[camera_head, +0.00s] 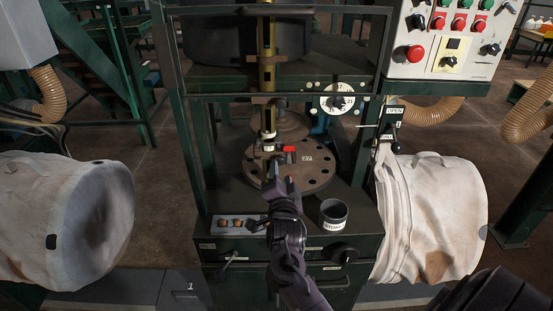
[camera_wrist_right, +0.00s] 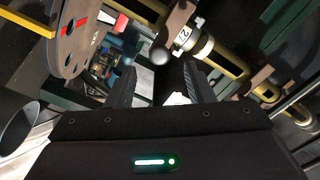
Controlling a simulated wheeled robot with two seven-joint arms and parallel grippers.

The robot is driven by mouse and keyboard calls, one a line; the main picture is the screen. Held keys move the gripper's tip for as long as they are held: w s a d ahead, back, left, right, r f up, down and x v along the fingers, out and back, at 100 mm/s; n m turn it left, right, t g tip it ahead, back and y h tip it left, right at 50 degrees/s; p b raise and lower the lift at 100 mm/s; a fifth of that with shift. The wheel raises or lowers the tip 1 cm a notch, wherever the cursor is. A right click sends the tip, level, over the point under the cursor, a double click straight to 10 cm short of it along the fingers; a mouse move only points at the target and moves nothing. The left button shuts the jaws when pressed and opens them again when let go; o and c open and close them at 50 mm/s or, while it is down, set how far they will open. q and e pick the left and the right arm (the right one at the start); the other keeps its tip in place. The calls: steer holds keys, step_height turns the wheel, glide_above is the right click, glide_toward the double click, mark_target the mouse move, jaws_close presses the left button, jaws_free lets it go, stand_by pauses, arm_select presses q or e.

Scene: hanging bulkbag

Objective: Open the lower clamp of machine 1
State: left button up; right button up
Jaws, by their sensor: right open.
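A yellow vertical column (camera_head: 267,60) stands in a green-framed machine (camera_head: 180,110), above a round dark plate with holes (camera_head: 318,170). Low on the column is a fitting with a pale ring (camera_head: 268,147); I cannot tell for sure that it is the lower clamp. In the wrist view the yellow column (camera_wrist_right: 228,62) runs slantwise past a brown bracket (camera_wrist_right: 178,18) and a grey ball knob (camera_wrist_right: 160,57). My right gripper (camera_head: 283,184) is in front of the plate and below the fitting. Its fingers (camera_wrist_right: 164,88) are apart, with no object clearly held. My left gripper is out of view.
A dark cup (camera_head: 333,214) stands on the machine's front ledge, right of my arm. A small switch box (camera_head: 238,224) is left of it. White bags (camera_head: 65,220) (camera_head: 430,215) flank the machine. A control panel (camera_head: 447,40) hangs upper right.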

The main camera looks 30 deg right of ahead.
mark_target(281, 163)
steer(key=p+x, duration=0.1)
steer(key=x, duration=0.4)
steer(key=shift+w+d, duration=0.1)
steer(key=shift+w, duration=0.1)
steer(key=shift+w+d, duration=0.2)
steer(key=shift+w, duration=0.15)
steer(key=shift+w+d, duration=0.1)
steer(key=shift+f, duration=0.1)
jaws_close()
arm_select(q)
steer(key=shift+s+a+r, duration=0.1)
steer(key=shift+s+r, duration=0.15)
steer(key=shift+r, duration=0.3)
